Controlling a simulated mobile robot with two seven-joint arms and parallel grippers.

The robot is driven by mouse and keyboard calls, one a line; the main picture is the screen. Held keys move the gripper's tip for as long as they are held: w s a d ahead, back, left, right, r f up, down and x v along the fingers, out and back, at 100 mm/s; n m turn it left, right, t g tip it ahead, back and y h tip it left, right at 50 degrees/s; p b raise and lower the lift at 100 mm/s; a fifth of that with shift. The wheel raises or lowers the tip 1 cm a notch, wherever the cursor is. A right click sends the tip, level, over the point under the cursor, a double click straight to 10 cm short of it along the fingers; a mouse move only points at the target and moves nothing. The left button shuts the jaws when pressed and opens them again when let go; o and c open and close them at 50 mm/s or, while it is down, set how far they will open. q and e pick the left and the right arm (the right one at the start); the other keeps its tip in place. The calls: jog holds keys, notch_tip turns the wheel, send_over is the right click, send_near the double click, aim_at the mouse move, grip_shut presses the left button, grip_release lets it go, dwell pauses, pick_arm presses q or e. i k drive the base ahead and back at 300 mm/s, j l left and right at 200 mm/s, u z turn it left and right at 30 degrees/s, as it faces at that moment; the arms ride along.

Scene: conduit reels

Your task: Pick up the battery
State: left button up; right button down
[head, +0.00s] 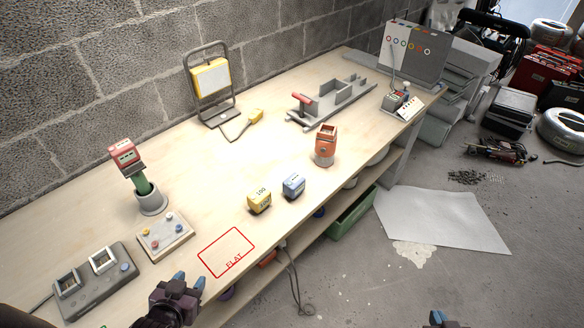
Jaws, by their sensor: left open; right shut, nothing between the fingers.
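A yellow block with dark markings (259,201) and a blue-grey block (293,186) sit side by side on the wooden bench; both look like battery packs, and I cannot tell which one the task means. A green-handled tool (143,186) with a red block (123,153) on top stands in a grey cup (152,203). An orange-and-grey upright item (326,146) stands further back. My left gripper (190,284) is open and empty at the bench's front edge, left of and nearer than the yellow block. My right gripper (439,317) is shut and empty over the floor at the bottom.
A grey two-socket unit (96,282) and a button board (164,238) lie on the left. A red "FLAT" outline (227,252) is marked on the bench (215,173). A yellow work lamp (211,79), grey rack (330,101) and wall stand behind.

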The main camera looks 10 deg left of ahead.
aim_at(262, 202)
jog(key=i+l, duration=0.1)
jog(key=l, duration=0.2)
jog(key=i+l+u, duration=0.1)
jog(key=l, duration=0.15)
jog(key=i+l, duration=0.1)
jog(key=l, duration=0.2)
jog(key=l+u, duration=0.1)
jog(key=u, duration=1.5)
